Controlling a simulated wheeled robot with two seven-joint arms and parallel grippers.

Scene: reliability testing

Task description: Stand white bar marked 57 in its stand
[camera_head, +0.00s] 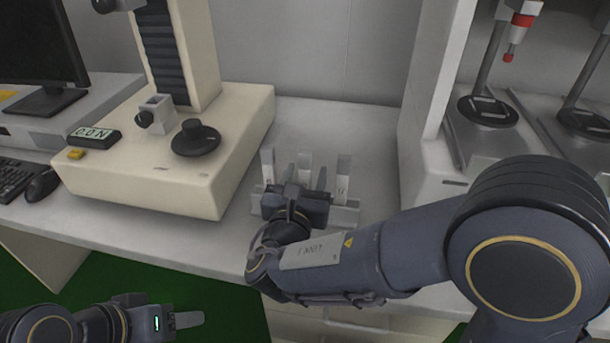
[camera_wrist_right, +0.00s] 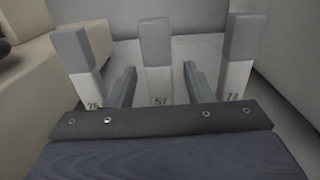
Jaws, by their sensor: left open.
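The white bar marked 57 (camera_wrist_right: 157,84) stands upright with a grey upper part, in the middle of a row of three in the right wrist view. Its top also shows in the head view (camera_head: 305,160). My right gripper (camera_head: 306,178) is open, with one finger on each side of this bar and visible gaps between. The light grey stand (camera_head: 346,216) lies under the row in the head view, partly covered by my right gripper. The foot of bar 57 is hidden. My left gripper (camera_head: 190,319) is open and empty at the lower left, away from the bench.
Similar bars stand at the left (camera_wrist_right: 85,75) and right (camera_wrist_right: 237,65) of bar 57, close outside my fingers. A cream instrument (camera_head: 150,185) is left of the stand. A white machine (camera_head: 440,165) is to the right. Bare bench lies behind the stand.

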